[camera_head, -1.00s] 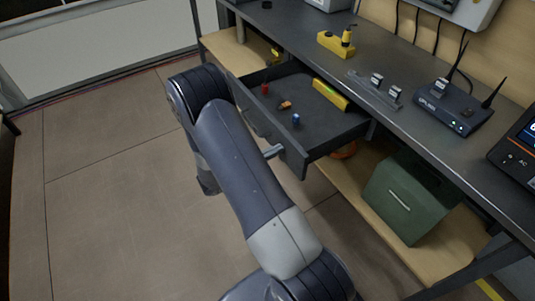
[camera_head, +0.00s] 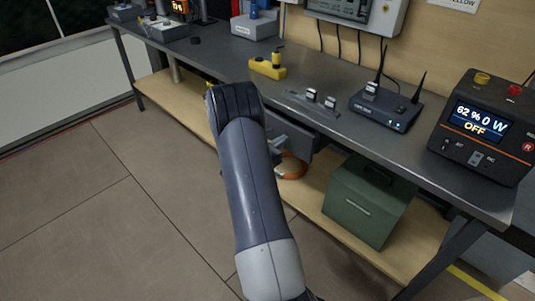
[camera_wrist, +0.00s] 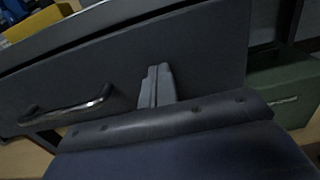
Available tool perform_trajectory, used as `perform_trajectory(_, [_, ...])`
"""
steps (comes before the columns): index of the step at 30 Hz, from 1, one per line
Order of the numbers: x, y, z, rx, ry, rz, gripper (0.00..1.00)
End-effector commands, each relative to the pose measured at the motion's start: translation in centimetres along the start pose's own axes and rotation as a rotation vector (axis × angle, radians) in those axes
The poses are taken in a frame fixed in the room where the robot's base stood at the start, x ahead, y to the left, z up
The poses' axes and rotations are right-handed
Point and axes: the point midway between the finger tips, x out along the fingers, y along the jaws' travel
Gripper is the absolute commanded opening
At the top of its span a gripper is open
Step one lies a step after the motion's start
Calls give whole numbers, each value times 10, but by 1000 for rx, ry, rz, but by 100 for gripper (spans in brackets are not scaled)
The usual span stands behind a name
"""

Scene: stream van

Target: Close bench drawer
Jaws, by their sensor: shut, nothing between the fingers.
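The bench drawer (camera_head: 296,140) is a dark grey box under the bench top, partly hidden behind my arm in the head view. Its inside does not show now. In the wrist view its flat front (camera_wrist: 205,50) fills much of the picture, with a metal bar handle (camera_wrist: 70,110) at the left. My gripper (camera_wrist: 158,70) is shut and empty, its fingertips at the drawer front to the right of the handle, seemingly against it. The gripper is hidden in the head view. I cannot tell whether the front is fully flush with the bench.
The dark bench top (camera_head: 335,125) holds a yellow block (camera_head: 267,68), a router (camera_head: 386,108) and a power unit (camera_head: 484,128). A green box (camera_head: 366,202) and an orange coil (camera_head: 292,168) are on the lower shelf (camera_head: 318,208). The floor at left is clear.

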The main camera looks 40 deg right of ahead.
Motion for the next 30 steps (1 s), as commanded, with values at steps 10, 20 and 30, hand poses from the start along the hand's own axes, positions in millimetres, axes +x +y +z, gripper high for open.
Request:
perform_trajectory(10, [31, 0, 0, 1, 0, 0, 0])
perform_trajectory(20, [35, 1, 2, 4, -4, 0, 0])
perform_trajectory(30, [23, 6, 2, 5, -4, 2, 0])
